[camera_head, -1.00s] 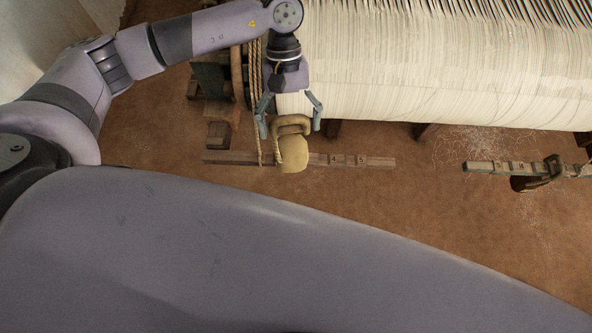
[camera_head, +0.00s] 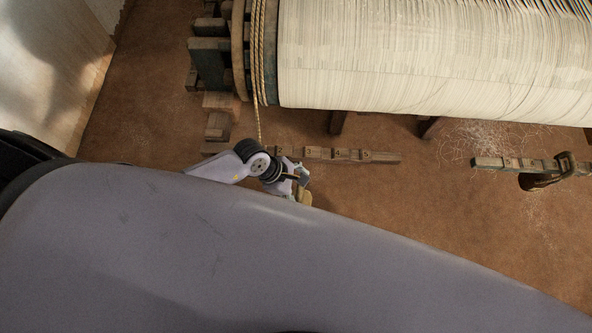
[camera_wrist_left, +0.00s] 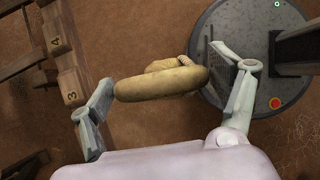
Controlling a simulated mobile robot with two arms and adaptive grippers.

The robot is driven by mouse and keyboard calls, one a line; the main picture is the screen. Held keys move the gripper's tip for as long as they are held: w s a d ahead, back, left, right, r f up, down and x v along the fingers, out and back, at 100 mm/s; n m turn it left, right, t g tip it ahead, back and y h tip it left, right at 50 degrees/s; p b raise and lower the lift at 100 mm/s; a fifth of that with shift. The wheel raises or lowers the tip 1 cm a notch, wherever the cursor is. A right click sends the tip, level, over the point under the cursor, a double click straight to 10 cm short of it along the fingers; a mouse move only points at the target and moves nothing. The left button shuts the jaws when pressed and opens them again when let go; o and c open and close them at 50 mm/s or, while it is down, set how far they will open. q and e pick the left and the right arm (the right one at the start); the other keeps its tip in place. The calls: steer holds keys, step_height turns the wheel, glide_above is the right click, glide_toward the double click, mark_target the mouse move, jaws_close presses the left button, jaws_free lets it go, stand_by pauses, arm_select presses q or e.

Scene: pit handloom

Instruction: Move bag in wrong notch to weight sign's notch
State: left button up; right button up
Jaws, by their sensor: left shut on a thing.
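My left gripper (camera_head: 292,180) is shut on a tan bag (camera_head: 303,196), seen just beyond the edge of my body in the head view. In the left wrist view the bag (camera_wrist_left: 165,83) has a thick rounded loop lying between the two fingers (camera_wrist_left: 168,98). Most of the bag is hidden in the head view. A wooden notched bar (camera_head: 340,154) with number marks lies beside and behind the gripper; its left part is partly covered by my arm. In the wrist view the bar (camera_wrist_left: 66,65) shows 3 and 4. My right gripper is out of view.
A second numbered bar (camera_head: 487,163) at the right carries a dark bag (camera_head: 545,180). A large cream warp roll (camera_head: 430,65) fills the back. Ropes (camera_head: 258,70) hang at its left end. Brown floor is clear between the bars.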

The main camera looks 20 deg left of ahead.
arm_select(q)
steer(key=shift+s+a+f+n+t, duration=0.3)
steer(key=shift+s+f+n, duration=0.25)
steer(key=shift+f, duration=0.35)
steer(key=b, duration=0.5)
glide_toward(304, 153)
steer(key=shift+s+d+f, duration=1.9)
steer(key=shift+s+d, duration=0.6)
steer(key=shift+d, duration=0.1)
steer(key=shift+w+a+b, duration=0.3)
steer(key=shift+w+b, duration=0.25)
steer(key=shift+w, duration=0.45)
steer(key=shift+w+a+b, duration=0.25)
steer(key=shift+w+b, duration=0.3)
steer(key=shift+w, duration=0.45)
steer(key=shift+w+a+b, duration=0.3)
steer(key=shift+w+b, duration=0.25)
steer(key=shift+w, duration=0.45)
steer(key=shift+w+f, duration=0.15)
steer(key=shift+f, duration=0.05)
steer(key=shift+f+b, duration=0.65)
steer(key=shift+b, duration=0.15)
steer(key=shift+f+b, duration=0.25)
steer(key=shift+b, duration=0.1)
